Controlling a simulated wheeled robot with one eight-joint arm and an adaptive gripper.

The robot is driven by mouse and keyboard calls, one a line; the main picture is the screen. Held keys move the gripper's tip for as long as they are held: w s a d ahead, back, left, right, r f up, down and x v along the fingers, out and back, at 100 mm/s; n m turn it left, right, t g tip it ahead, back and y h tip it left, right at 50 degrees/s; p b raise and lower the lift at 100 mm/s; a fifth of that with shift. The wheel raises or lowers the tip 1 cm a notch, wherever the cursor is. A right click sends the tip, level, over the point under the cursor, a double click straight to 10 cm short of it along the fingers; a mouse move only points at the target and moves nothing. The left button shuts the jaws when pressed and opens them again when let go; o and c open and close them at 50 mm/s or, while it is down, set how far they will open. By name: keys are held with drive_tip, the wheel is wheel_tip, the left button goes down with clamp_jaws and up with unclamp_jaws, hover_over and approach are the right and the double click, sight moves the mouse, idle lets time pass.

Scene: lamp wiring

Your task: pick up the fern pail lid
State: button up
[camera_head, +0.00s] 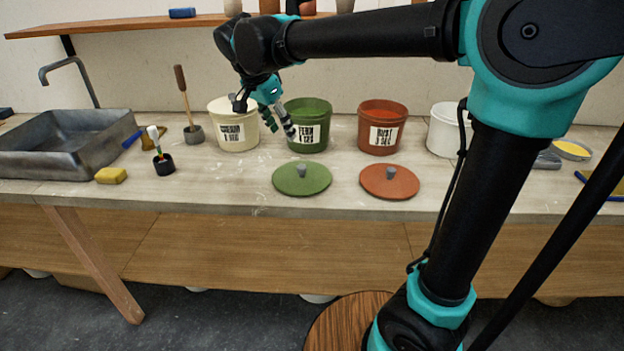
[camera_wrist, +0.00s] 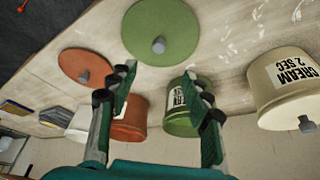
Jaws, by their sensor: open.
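The fern pail lid (camera_head: 302,181) is a green disc with a grey knob. It lies flat on the bench in front of the green fern pail (camera_head: 308,118). In the wrist view the lid (camera_wrist: 178,28) is at the top centre, beyond the fingertips, with its knob facing the camera. My gripper (camera_head: 281,131) is open and empty, above and behind the lid, near the cream and fern pails. In the wrist view my gripper's (camera_wrist: 157,73) two fingers are spread with a clear gap, and the fern pail (camera_wrist: 183,118) partly shows behind the right finger.
A cream pail (camera_head: 233,125) stands left of the fern pail. A rust-red pail (camera_head: 382,128) stands right, with its red lid (camera_head: 390,183) in front, close to the green lid. A white pail (camera_head: 443,131) is partly behind my arm. Bench space left of the green lid is clear.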

approach(302, 166)
drive_tip(key=x, duration=0.5)
drive_tip(key=shift+s+a+f, duration=0.1)
drive_tip(key=shift+s+a, duration=0.1)
drive_tip(key=shift+s, duration=0.1)
drive_tip(key=shift+x, duration=2.6)
drive_tip(key=shift+w+d, duration=0.15)
drive_tip(key=shift+c, duration=0.6)
clamp_jaws()
